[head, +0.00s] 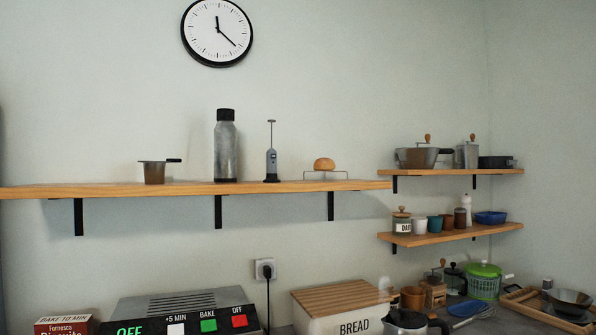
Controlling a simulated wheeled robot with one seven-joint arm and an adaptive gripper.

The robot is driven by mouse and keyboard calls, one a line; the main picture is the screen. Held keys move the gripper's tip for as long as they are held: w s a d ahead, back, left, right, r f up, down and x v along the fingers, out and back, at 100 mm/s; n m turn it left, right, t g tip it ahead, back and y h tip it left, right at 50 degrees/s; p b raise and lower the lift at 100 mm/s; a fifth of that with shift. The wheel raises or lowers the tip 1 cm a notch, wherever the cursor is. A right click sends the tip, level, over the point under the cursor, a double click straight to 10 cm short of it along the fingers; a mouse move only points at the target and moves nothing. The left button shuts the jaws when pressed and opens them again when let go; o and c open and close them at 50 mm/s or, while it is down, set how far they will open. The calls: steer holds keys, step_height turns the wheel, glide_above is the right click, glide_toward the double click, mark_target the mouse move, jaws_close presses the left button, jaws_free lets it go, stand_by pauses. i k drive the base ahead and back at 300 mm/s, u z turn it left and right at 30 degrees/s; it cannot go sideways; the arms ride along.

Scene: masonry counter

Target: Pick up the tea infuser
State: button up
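No thing in the head view is clearly recognisable as the tea infuser. The closest in look is a small brownish metal cup with a dark side handle (154,173), upright on the left part of the long wooden shelf (100,191). Its handle points right. It is too small in view to tell whether it is the infuser. My gripper is not in view.
The long shelf also holds a grey bottle (225,150), a milk frother (271,165) and a bun (324,164) on a wire rack. Below are a toaster oven (180,312) and bread box (345,310). Two shorter shelves at right carry pots and cups.

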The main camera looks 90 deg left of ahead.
mark_target(154, 171)
steer(key=u, duration=5.55)
steer(key=k, duration=0.95)
steer(key=z, duration=1.15)
steer(key=i, duration=0.5)
steer(key=z, duration=0.05)
